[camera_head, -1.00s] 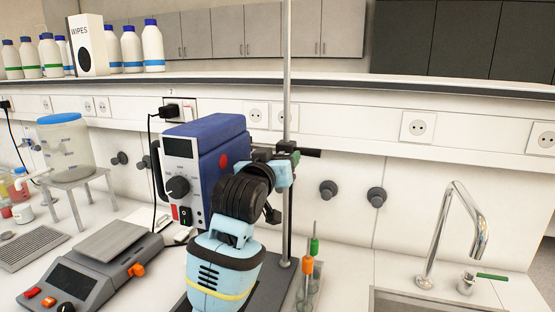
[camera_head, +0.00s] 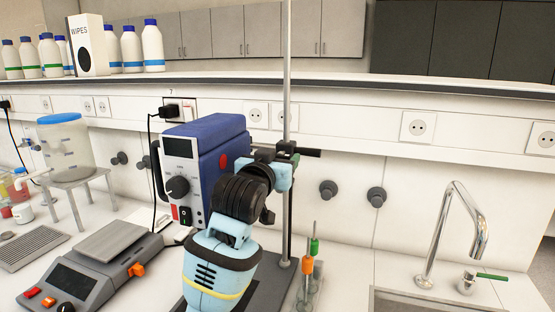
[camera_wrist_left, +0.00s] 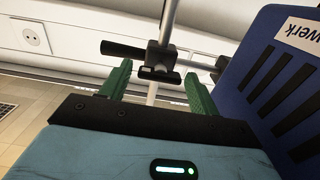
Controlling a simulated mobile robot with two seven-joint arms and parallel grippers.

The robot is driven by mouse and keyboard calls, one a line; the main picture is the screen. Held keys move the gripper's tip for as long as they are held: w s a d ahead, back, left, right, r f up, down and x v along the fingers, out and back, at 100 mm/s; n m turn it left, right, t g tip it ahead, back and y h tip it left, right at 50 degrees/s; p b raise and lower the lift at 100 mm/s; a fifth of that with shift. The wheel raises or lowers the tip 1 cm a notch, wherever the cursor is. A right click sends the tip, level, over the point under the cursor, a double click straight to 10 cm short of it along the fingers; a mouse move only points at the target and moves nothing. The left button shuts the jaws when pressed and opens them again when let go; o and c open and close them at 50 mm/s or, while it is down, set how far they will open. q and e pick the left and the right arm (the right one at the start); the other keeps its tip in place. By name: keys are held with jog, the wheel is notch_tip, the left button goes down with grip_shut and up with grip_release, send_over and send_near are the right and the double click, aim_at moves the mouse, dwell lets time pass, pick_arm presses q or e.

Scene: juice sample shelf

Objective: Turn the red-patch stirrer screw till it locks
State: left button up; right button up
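The stirrer is a blue box (camera_head: 222,140) with a white front panel and a red patch (camera_head: 224,160) on its side, held at a vertical metal rod (camera_head: 287,70). It also shows in the wrist view (camera_wrist_left: 285,85). A black clamp (camera_wrist_left: 160,54) sits on the rod, with a black handle (camera_wrist_left: 122,49) pointing left. A dark screw head (camera_wrist_left: 158,74) faces my left gripper (camera_wrist_left: 158,77). Its two green fingers are apart, one on each side of the screw head, with gaps visible. In the head view the left gripper (camera_head: 287,154) is at the rod, partly hiding the clamp.
A balance (camera_head: 90,265) stands at the lower left. Orange- and green-topped tools (camera_head: 308,263) stand just right of the rod's base. A sink with a tap (camera_head: 455,230) is at the right. Bottles (camera_head: 130,48) stand on the shelf above.

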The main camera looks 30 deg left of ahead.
pick_arm(q)
jog(key=shift+o, duration=0.6)
jog(key=v, duration=0.8)
jog(key=shift+a, duration=0.1)
